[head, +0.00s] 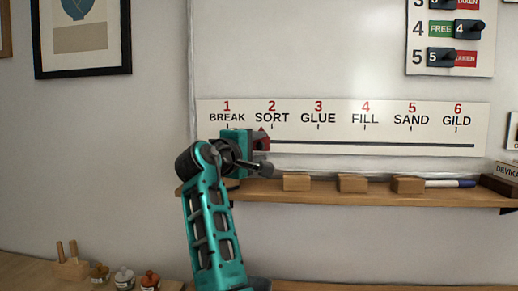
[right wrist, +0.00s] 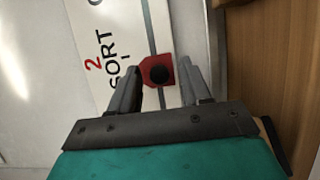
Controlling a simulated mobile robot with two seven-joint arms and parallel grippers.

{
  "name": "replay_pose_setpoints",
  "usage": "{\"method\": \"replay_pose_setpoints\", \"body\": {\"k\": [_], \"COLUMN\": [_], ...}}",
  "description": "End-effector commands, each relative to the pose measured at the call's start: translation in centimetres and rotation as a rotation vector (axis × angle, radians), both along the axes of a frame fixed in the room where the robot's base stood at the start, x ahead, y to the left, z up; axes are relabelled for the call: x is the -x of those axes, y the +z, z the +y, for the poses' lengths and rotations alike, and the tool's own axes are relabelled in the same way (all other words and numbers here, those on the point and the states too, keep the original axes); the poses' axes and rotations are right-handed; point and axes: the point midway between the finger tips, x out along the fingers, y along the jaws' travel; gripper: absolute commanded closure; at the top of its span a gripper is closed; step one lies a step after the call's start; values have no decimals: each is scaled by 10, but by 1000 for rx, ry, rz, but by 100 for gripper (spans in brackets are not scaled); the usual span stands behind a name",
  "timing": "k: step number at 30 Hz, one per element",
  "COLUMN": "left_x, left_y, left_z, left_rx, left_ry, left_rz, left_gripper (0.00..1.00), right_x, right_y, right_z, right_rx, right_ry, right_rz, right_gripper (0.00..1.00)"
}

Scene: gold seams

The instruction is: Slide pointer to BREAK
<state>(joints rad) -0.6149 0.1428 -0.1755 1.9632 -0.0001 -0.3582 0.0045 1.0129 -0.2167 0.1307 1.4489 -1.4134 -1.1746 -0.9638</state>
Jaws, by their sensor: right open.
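The pointer (head: 263,138) is a small red slider on the dark slot line (head: 370,144) of the white label strip (head: 480,125). It sits below and close to SORT, to the right of BREAK (head: 227,118). In the right wrist view the red pointer (right wrist: 169,69) has a round black knob (right wrist: 157,75). My right gripper (head: 260,155) is at the pointer, partly covering it in the head view. Its two fingers (right wrist: 158,88) are apart, one on each side of the knob, with gaps visible. My left gripper is not in view.
A wooden ledge (head: 330,197) runs below the strip, holding several wooden blocks (head: 352,183) and a marker (head: 450,183). A panel with FREE and TAKEN tags (head: 450,75) hangs at upper right. The wall in front of the strip is otherwise clear.

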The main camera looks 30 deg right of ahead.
Motion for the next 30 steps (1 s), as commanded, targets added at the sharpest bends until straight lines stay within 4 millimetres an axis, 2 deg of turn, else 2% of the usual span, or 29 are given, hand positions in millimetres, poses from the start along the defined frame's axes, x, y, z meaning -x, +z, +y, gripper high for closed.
{"method": "replay_pose_setpoints", "body": {"k": [8,22,30], "left_x": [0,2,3], "left_y": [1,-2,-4], "left_z": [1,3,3], "left_rx": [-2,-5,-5], "left_ry": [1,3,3], "left_rz": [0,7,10], "left_gripper": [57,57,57], "right_x": [0,0,0], "right_y": [0,0,0], "right_z": [0,0,0], "right_rx": [0,0,-1], "right_ry": [0,0,0], "right_rz": [0,0,0], "right_gripper": [53,98,100]}}
